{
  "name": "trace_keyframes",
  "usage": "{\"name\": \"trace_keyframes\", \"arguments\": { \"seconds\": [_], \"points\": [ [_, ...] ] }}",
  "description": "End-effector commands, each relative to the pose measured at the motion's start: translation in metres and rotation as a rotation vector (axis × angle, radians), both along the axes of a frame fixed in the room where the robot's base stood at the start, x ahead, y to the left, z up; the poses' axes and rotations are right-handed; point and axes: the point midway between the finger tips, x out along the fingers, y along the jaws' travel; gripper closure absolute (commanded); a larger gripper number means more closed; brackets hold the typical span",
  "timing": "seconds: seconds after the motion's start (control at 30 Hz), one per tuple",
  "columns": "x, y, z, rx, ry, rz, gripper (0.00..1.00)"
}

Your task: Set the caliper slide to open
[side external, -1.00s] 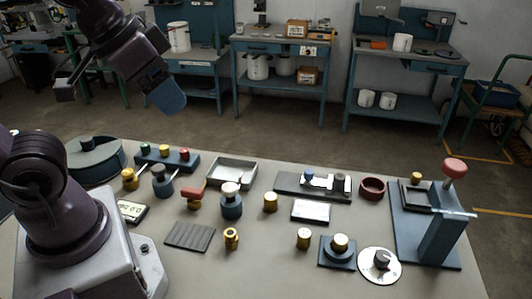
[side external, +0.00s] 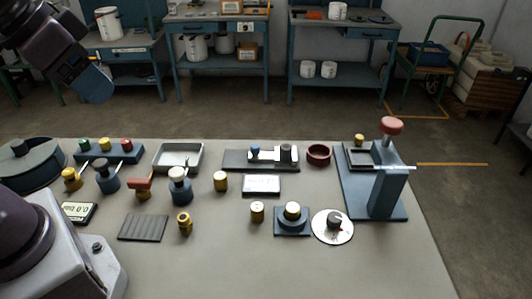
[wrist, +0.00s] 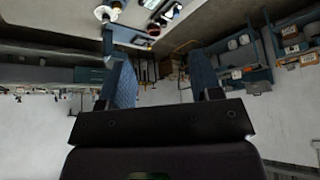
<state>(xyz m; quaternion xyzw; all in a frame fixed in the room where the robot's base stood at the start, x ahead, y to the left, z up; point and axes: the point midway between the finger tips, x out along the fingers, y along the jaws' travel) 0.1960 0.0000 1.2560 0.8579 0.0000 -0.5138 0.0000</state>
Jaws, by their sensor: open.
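The caliper lies at the back of the grey table in the side external view, on a dark flat base (side external: 232,162). It has a pale metal bar, a small blue knob (side external: 255,149) and a dark block (side external: 286,154) near its right end. I cannot tell which part is the slide or read its setting. My gripper (wrist: 162,72) is open and empty in the wrist view, its two blue-padded fingers wide apart. In the side external view one blue fingertip (side external: 97,84) shows at the upper left, raised and well apart from the caliper.
A red-brown ring (side external: 318,155) stands right of the caliper, and a press with a red knob (side external: 391,125) beyond it. A metal tray (side external: 178,157) is to its left, a pale display panel (side external: 261,185) in front. Several knobs and valves crowd the left. The front right table is clear.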

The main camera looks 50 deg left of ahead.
Motion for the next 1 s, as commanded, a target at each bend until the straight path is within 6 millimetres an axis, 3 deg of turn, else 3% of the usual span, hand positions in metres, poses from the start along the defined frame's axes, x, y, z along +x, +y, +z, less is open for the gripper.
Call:
{"name": "trace_keyframes", "arguments": {
  "seconds": [0.37,0.47,0.63,0.77,1.0],
  "points": [
    [0.0,0.0,0.0,0.0,0.0,0.0,0.42],
    [0.0,0.0,-0.001,0.0,0.003,0.001,0.47],
    [0.008,0.002,-0.019,0.0,0.102,0.009,0.47],
    [0.036,0.004,-0.028,-0.003,0.202,0.018,0.47],
    [0.113,0.011,-0.051,0.011,0.353,-0.021,0.47]
  ]
}}
